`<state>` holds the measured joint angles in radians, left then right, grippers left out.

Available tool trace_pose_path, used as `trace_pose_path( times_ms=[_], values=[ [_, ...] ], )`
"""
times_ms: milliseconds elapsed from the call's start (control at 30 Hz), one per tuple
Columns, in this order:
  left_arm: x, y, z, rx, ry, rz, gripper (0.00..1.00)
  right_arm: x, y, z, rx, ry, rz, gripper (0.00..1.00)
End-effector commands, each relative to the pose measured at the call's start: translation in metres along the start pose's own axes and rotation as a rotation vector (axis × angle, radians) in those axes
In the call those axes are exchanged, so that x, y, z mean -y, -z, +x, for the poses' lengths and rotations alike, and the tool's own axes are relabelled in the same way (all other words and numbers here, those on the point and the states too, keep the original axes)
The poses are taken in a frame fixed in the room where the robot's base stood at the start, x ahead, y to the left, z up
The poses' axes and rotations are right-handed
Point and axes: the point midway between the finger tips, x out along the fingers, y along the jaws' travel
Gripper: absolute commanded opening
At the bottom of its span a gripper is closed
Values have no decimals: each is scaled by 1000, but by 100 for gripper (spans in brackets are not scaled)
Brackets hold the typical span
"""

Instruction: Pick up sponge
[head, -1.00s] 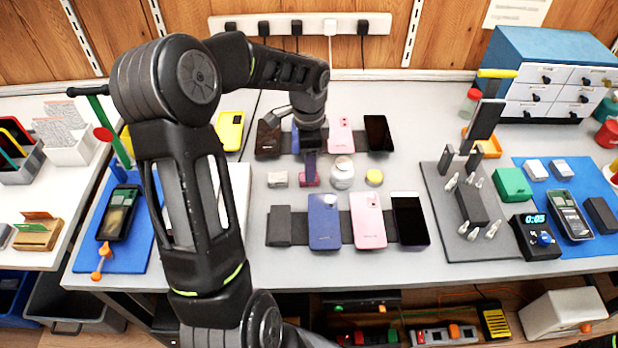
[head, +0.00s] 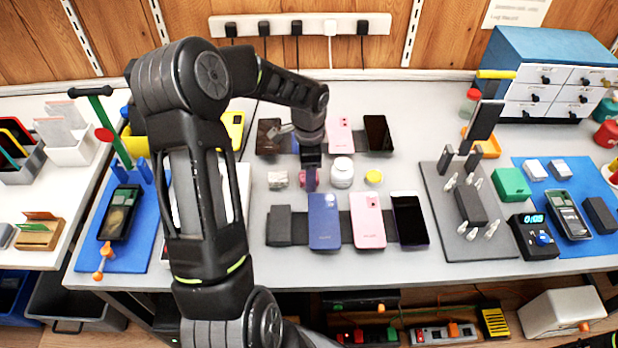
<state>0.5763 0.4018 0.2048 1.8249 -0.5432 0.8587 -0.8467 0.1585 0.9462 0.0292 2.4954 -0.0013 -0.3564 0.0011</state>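A small pink item (head: 303,174), which may be the sponge, lies in the middle row of the grey mat area. My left gripper (head: 310,182) points down right at it and covers part of it. The fingers show edge-on, so I cannot tell whether they are open or shut, or whether they touch it. My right gripper is not in view.
Beside the pink item are a small pale block (head: 278,179) on the left, a white jar (head: 342,172) and a yellow round item (head: 374,176) on the right. Phones lie behind and in front, including a blue phone (head: 324,222) and a pink phone (head: 368,221).

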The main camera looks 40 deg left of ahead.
Motion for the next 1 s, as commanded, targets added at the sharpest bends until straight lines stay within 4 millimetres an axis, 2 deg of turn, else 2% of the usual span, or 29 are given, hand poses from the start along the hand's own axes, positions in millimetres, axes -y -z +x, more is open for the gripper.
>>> trace_pose_path(
  times_ms=[67, 733, 1000],
  values=[
    [0, 0, 0, 0, 0, 0, 56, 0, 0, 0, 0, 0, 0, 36],
    [0, 0, 0, 0, 0, 0, 1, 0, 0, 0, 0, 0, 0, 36],
    [0, 0, 0, 0, 0, 0, 0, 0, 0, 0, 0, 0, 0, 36]
  ],
)
